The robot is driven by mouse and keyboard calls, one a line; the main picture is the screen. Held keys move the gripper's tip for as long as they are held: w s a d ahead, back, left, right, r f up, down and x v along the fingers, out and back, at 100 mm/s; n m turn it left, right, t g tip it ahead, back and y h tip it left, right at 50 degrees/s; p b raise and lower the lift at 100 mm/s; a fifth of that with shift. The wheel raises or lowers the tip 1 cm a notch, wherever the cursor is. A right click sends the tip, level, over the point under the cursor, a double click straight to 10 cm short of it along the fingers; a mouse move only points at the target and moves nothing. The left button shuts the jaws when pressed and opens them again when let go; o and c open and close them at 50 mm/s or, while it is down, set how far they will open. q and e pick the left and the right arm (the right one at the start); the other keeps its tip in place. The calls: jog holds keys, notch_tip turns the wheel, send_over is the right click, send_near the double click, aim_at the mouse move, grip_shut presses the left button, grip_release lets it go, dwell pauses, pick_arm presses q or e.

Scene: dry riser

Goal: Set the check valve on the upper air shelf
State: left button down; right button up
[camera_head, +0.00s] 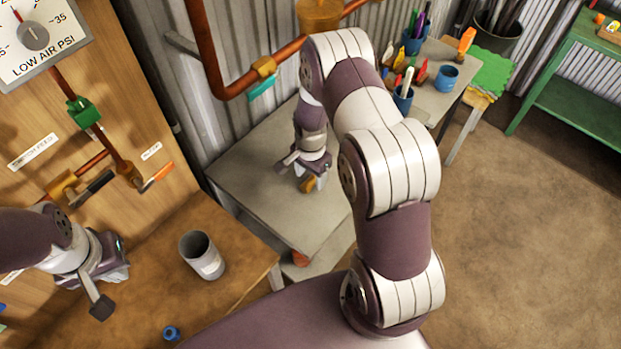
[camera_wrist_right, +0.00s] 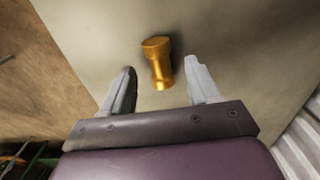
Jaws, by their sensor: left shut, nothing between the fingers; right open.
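A brass-coloured fitting, which looks like the check valve (camera_wrist_right: 157,62), lies on a grey tabletop (camera_head: 240,180). In the head view only a small part of the fitting (camera_head: 308,186) shows under my right gripper (camera_head: 314,180). In the right wrist view my right gripper (camera_wrist_right: 162,75) is open, with its fingers on either side of the fitting and visible gaps between. It does not hold it. My left gripper (camera_head: 104,290) is shut and empty over the wooden bench (camera_head: 235,235) at the lower left. I cannot tell which surface is the upper air shelf.
A grey cup (camera_head: 202,257) and a small blue piece (camera_head: 171,333) are on the wooden bench. A gauge (camera_head: 38,38) and copper pipes (camera_head: 209,60) are on the wall side. Blue pen cups (camera_head: 403,99) stand at the back. A green shelf (camera_head: 575,90) is far right.

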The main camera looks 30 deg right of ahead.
notch_tip(320, 180, down, 3)
jog(key=shift+d+r, duration=0.1)
jog(key=shift+r, duration=0.1)
jog(key=shift+c, duration=1.2)
jog(key=shift+r, duration=0.1)
grip_shut()
jog(key=shift+w+r, duration=0.1)
